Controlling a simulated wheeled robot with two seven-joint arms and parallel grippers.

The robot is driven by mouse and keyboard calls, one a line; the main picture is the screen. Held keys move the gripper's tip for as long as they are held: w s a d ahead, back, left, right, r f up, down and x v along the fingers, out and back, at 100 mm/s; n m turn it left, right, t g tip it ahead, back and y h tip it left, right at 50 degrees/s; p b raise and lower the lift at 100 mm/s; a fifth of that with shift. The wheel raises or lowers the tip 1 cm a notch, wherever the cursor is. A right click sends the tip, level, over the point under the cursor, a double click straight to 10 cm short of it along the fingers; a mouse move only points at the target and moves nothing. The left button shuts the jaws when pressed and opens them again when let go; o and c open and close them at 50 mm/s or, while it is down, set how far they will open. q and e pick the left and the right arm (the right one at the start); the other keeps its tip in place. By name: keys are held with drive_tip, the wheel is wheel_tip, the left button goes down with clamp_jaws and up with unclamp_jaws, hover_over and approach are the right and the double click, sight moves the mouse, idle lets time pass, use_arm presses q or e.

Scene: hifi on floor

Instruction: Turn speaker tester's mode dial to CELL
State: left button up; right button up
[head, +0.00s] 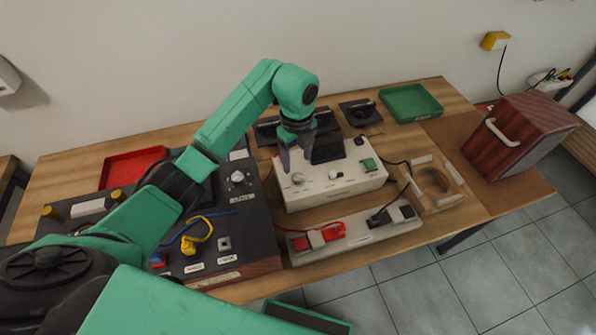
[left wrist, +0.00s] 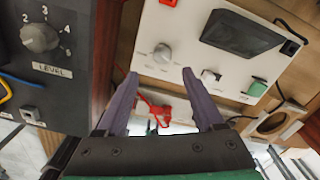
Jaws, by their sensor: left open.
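The speaker tester, a white box (head: 340,187), stands on the table with a dark screen (head: 328,148) and a green part (head: 368,164) on top. Its grey round dial (head: 298,179) is near its left end and also shows in the left wrist view (left wrist: 162,53). I cannot read any CELL marking or the dial's setting. My left gripper (head: 296,156) points down above the tester's left end. Its fingers (left wrist: 159,74) are apart, with the dial seen just beyond the gap between their tips, and nothing is held. My right gripper is not in view.
A black panel (head: 243,222) with a LEVEL dial (left wrist: 40,38) and blue and yellow leads stands close left of the tester. A grey strip (head: 354,237) with red and black plugs lies in front. Red (head: 134,166) and green (head: 410,102) trays and a wooden box (head: 518,137) stand farther off.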

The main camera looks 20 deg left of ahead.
sight(298, 176)
use_arm(q)
drive_tip(key=f, duration=0.5)
drive_tip(key=f+p, duration=0.1)
drive_tip(key=f, duration=0.1)
drive_tip(key=shift+w+f, duration=0.2)
drive_tip(key=shift+w, duration=0.2)
drive_tip(key=shift+s+f, duration=0.1)
drive_tip(key=shift+f, duration=0.05)
drive_tip(key=shift+c, duration=1.3)
clamp_jaws()
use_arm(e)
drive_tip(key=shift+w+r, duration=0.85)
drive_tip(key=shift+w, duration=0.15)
